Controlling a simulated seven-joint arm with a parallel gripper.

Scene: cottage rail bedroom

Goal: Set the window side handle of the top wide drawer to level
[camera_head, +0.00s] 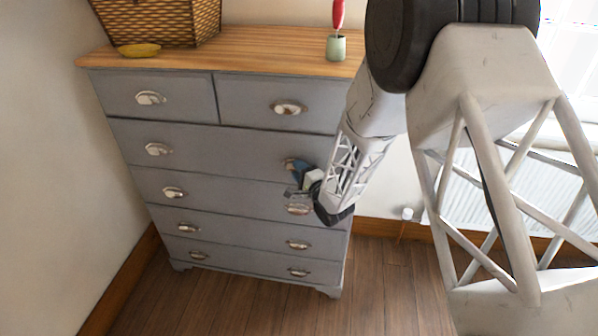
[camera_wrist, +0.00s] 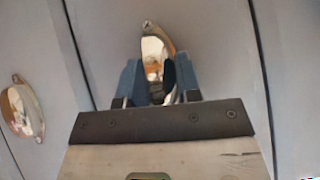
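The top wide drawer (camera_head: 225,150) of the grey dresser is closed, with a shiny cup handle at each side. Its window side handle (camera_head: 290,163) is partly hidden by my gripper (camera_head: 299,172). In the wrist view this handle (camera_wrist: 153,48) lies between the two blue fingers of my gripper (camera_wrist: 158,82), one finger on each side. The fingers are apart, with the handle nearly filling the gap; I cannot tell whether both touch it. The handle runs roughly along the drawer's edges, perhaps slightly tilted. The other handle of this drawer (camera_head: 158,149) looks about level.
Another cup handle (camera_wrist: 24,110) shows at the left in the wrist view. On the dresser top (camera_head: 270,50) stand a wicker basket (camera_head: 160,20), a yellow dish (camera_head: 138,50) and a green pot (camera_head: 336,47) with a red item. The wood floor in front is clear.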

